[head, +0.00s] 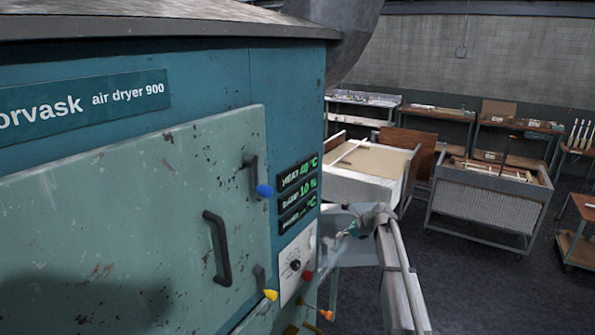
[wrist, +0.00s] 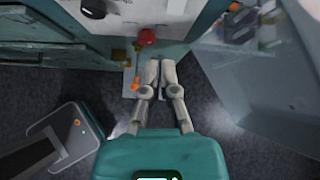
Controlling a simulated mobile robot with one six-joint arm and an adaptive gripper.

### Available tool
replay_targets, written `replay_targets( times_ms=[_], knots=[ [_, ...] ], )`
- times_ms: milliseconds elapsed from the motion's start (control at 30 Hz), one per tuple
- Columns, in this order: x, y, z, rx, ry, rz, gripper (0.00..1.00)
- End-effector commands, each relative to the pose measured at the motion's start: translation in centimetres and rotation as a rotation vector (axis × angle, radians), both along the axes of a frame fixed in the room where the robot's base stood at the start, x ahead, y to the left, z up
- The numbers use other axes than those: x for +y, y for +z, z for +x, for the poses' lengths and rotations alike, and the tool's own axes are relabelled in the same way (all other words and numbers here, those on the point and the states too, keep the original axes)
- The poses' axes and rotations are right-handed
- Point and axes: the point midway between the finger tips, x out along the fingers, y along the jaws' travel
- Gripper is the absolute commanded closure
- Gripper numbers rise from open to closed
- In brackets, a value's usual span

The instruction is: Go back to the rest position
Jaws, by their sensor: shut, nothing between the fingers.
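My gripper (wrist: 160,66) is shut and empty in the wrist view, its two pale fingers side by side. Its tips are just below and right of a red knob (wrist: 146,37) in that picture, and an orange-tipped lever (wrist: 135,84) shows left of the fingers. Whether they touch anything is unclear.
The dryer's door (head: 140,190) looks shut, with a black handle (head: 217,248). Blue (head: 264,191), yellow (head: 270,295) and red (head: 308,276) knobs stick out. A cart (head: 490,210) and benches stand behind to the right. Dark floor (head: 480,290) is open at the front right.

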Motion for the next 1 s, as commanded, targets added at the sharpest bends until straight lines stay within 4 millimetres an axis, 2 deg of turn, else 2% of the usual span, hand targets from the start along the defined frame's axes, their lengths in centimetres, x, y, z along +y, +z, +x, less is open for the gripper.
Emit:
replay_targets(
  times_ms=[33, 167, 500, 733, 1000],
  knots=[
    [0.6, -1.7, -1.6, -0.017, 0.044, -0.039, 1.0],
    [1.9, -4.9, -5.2, -0.078, 0.19, -0.164, 1.0],
    [4.3, -13.6, -15.9, -0.232, 0.68, -0.505, 1.0],
    [5.0, -19.0, -23.2, -0.311, 1.045, -0.689, 1.0],
    [4.8, -24.6, -31.5, -0.376, 1.494, -0.838, 1.0]
  ],
)
